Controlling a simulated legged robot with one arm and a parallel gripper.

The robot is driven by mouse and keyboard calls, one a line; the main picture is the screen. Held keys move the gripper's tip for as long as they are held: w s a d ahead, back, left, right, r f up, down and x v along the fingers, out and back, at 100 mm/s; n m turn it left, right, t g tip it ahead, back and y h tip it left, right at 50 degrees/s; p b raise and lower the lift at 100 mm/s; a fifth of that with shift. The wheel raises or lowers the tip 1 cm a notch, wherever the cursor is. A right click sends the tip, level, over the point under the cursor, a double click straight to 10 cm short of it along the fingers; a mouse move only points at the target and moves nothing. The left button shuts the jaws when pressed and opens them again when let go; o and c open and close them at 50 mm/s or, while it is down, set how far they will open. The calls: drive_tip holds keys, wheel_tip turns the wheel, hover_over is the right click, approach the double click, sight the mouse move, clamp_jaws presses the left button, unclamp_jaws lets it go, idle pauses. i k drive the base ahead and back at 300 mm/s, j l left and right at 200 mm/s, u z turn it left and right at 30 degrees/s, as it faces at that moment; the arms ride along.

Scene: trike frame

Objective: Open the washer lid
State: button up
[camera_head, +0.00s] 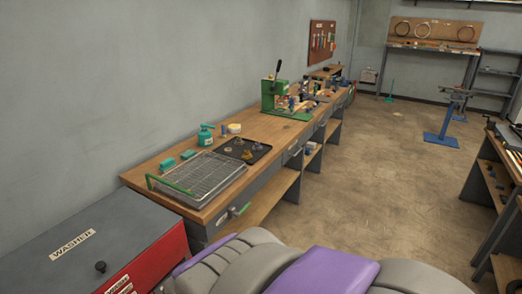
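The washer (150,270) stands at the lower left, with a red front bearing white labels. Its grey lid (130,232) lies flat and looks closed. The left and lower parts of the washer are cut off by the picture edge. My own grey and purple body parts fill the bottom middle, just right of the washer. I cannot see my gripper in this view.
A wooden workbench (178,214) runs along the left wall beyond the washer. It carries a wire rack tray (203,178), a black tray (262,150) and a green press (272,92). A blue-based stand (440,138) and shelves are to the right. The middle floor is clear.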

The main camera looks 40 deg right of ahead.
sight(80, 253)
drive_tip(key=z, duration=1.3)
drive_tip(key=u, duration=1.5)
drive_tip(key=i+l+u, duration=0.3)
drive_tip(key=i+l, duration=0.05)
drive_tip(key=i, duration=0.1)
